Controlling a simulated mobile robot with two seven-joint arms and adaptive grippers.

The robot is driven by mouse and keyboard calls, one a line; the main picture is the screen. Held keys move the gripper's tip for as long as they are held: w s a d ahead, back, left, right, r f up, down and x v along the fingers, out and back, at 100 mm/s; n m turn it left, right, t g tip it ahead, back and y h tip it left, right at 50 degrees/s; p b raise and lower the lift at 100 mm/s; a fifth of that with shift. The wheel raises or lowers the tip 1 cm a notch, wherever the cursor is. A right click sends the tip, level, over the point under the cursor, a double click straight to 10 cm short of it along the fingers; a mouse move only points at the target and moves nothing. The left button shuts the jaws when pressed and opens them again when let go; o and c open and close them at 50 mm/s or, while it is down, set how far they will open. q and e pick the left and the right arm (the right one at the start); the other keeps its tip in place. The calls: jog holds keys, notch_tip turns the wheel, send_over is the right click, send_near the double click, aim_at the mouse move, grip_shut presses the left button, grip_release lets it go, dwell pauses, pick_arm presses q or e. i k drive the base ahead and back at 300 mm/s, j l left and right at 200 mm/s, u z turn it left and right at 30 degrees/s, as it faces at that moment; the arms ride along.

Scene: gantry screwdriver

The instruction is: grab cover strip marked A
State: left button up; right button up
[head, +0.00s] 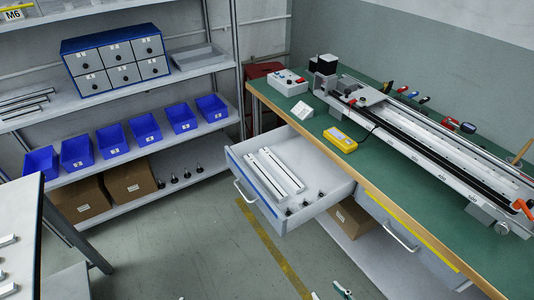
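Two long pale strips, a left strip (265,176) and a right strip (284,171), lie side by side in the open drawer (240,165) below the green bench. They look like cover strips, but I cannot read an A on either. My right gripper (330,293) shows only its fingertips at the bottom edge. The tips are apart with nothing seen between them, well below and in front of the drawer. Only a tiny bit of what looks like my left gripper (181,298) shows at the bottom edge, and its state is hidden.
Several small dark-and-light parts (305,202) lie at the drawer's front right. The green bench (300,118) carries a long rail gantry (430,140) and a yellow device (340,139). Shelves with blue bins (145,129) stand at left. A white table (18,215) is at far left. The floor before the drawer is clear.

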aim_at(276, 191)
jog(key=i+j+z, duration=0.1)
jog(key=z, duration=0.25)
jog(key=i+j+z, duration=0.15)
jog(key=z, duration=0.15)
jog(key=i+j+z, duration=0.1)
jog(key=z, duration=0.6)
jog(key=l, duration=0.4)
jog(key=j, duration=0.45)
